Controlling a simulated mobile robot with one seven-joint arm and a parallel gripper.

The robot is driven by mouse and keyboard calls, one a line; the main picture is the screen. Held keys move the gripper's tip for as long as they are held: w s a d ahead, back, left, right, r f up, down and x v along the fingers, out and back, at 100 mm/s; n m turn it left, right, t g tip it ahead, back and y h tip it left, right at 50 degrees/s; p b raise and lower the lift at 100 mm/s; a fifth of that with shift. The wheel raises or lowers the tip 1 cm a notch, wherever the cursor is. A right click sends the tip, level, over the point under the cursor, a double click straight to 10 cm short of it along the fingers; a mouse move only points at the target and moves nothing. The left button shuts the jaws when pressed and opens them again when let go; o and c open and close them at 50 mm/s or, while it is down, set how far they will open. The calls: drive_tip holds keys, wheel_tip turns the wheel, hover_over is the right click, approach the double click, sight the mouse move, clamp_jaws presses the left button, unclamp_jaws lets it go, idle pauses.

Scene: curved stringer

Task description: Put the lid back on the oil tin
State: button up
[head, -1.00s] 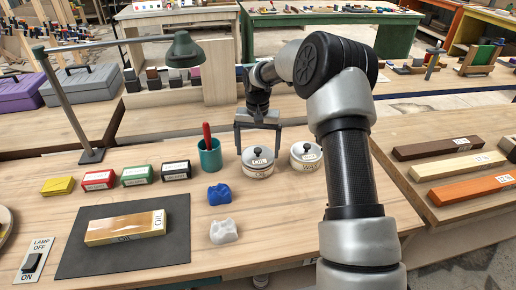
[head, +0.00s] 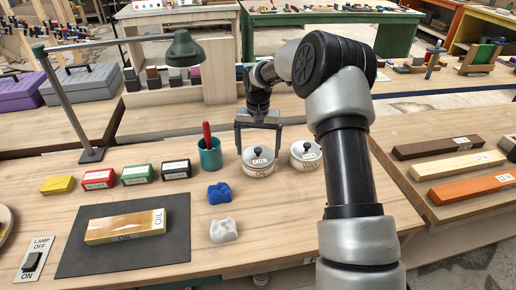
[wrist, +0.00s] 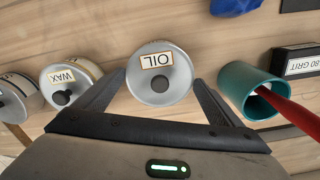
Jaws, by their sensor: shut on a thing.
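The oil tin (head: 258,170) stands upright on the bench, a pale round tin with a label on its side. Its grey lid (head: 261,153) has a black knob and an OIL label, and sits level over the tin's mouth; I cannot tell whether a small gap remains. In the wrist view the lid (wrist: 160,62) faces me and hides most of the tin. My gripper (head: 259,149) points down over it, one finger on each side, shut on the lid at its rim. The fingers also show in the wrist view (wrist: 160,80).
The wax tin (head: 305,160) stands close on the right. A teal cup (head: 210,156) with a red-handled tool stands close on the left. A blue lump (head: 219,194) and a white lump (head: 223,231) lie in front. A dark mat (head: 100,258) holds an oilstone (head: 125,228).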

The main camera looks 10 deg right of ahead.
idle(0.4)
drive_tip(key=o, duration=0.8)
drive_tip(key=shift+r+p, duration=2.4)
drive_tip(key=shift+r, duration=1.1)
clamp_jaws()
